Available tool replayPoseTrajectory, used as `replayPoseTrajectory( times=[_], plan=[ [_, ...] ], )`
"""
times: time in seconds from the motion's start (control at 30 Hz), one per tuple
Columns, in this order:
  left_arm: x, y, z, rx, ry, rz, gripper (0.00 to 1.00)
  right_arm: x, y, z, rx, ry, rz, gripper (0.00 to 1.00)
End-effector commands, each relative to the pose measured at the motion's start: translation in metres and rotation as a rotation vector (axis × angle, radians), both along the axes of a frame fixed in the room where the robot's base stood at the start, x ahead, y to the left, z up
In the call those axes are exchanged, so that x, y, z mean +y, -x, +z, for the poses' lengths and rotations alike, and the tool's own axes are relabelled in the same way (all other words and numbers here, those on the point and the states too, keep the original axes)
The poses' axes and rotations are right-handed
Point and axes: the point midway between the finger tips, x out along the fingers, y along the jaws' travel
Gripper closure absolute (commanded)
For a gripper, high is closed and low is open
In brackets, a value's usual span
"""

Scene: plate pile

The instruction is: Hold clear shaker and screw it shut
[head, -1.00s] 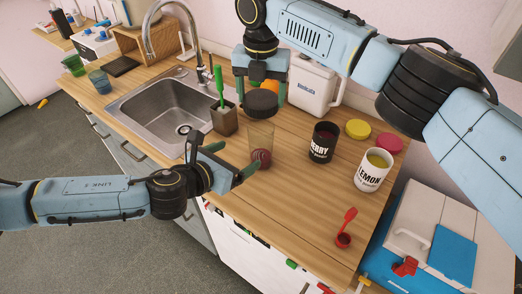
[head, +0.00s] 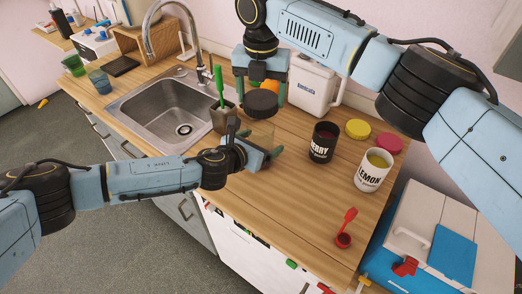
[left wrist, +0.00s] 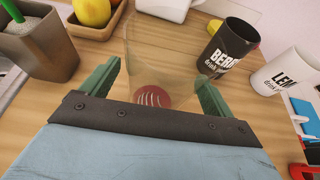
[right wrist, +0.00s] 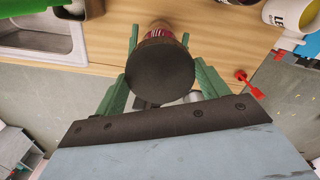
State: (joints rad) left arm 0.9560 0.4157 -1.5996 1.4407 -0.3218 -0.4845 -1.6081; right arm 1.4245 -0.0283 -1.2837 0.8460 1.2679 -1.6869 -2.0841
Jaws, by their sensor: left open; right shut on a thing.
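The clear shaker (head: 263,130) stands upright on the wooden counter, with red at its bottom. It shows between my left fingers in the left wrist view (left wrist: 158,60). My left gripper (head: 254,141) is open, one finger on each side of the shaker. My right gripper (head: 261,93) points down and is shut on the round black lid (head: 262,104), over the shaker's mouth. The lid fills the middle of the right wrist view (right wrist: 160,72). I cannot tell whether the lid touches the shaker's rim.
A dark holder (head: 224,120) with a green-handled brush stands left of the shaker, near the sink (head: 165,108). The black berry mug (head: 323,143) and white lemon mug (head: 371,170) stand to the right. A red scoop (head: 344,239) lies near the front; counter before it is clear.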

Motion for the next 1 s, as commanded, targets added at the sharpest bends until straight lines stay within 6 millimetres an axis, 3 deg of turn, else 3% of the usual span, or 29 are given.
replayPoseTrajectory(
  times=[0.4, 0.9, 1.0],
  plan=[
    [-0.0019, -0.0029, -0.0018, 0.000, 0.000, 0.001, 0.13, 0.0001, 0.0000, 0.0001, 0.000, 0.000, 0.000, 0.48],
    [-0.0017, -0.0030, -0.0017, 0.001, -0.001, 0.001, 0.78, 0.0001, 0.0000, 0.0001, 0.000, 0.000, 0.000, 0.48],
    [-0.0016, -0.0029, -0.0017, 0.001, -0.001, 0.001, 0.79, 0.0001, 0.0001, -0.0018, 0.001, 0.000, 0.000, 0.48]
  ],
)
